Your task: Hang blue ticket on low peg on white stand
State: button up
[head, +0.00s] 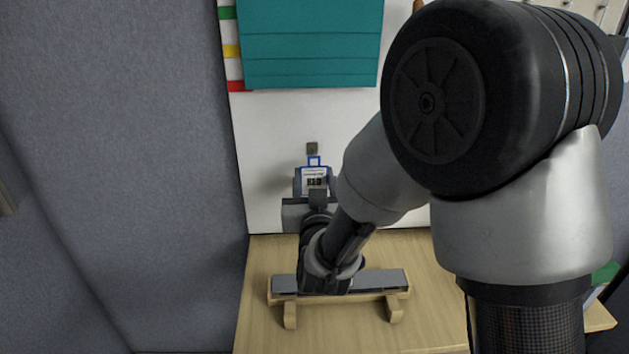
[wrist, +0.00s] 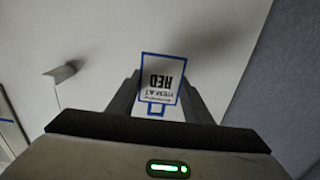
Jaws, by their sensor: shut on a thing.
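The blue ticket (head: 314,174) is a white card with a blue edge, dark print and a blue loop at its top in the head view. My gripper (head: 314,190) is shut on it, holding it upright in front of the white stand (head: 290,125), a tall white panel. In the wrist view the ticket (wrist: 161,78) shows upside down between the fingers (wrist: 158,95). A small grey peg (head: 312,148) sticks out of the panel just above the loop; I cannot tell the depth gap. The wrist view shows a peg (wrist: 60,73) with a shadow, left of the ticket.
A teal folder (head: 312,45) hangs high on the panel, beside green, yellow and red tabs. A wooden rack (head: 290,312) with a grey bar stands on the wooden table (head: 262,330) below my gripper. A grey cloth partition (head: 120,150) is at the left. My arm hides the right side.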

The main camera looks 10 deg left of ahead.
aim_at(312, 164)
jog(key=shift+p+x, duration=0.65)
jog(key=shift+x, duration=0.9)
jog(key=shift+w+f+b, duration=0.25)
jog(key=shift+f+b, duration=0.15)
jog(key=shift+b, duration=0.1)
jog(key=shift+w+a+b, duration=0.15)
jog(key=shift+w+b, duration=0.2)
jog(key=shift+b, duration=0.25)
jog(key=o, duration=1.1)
jog(key=shift+s, duration=0.1)
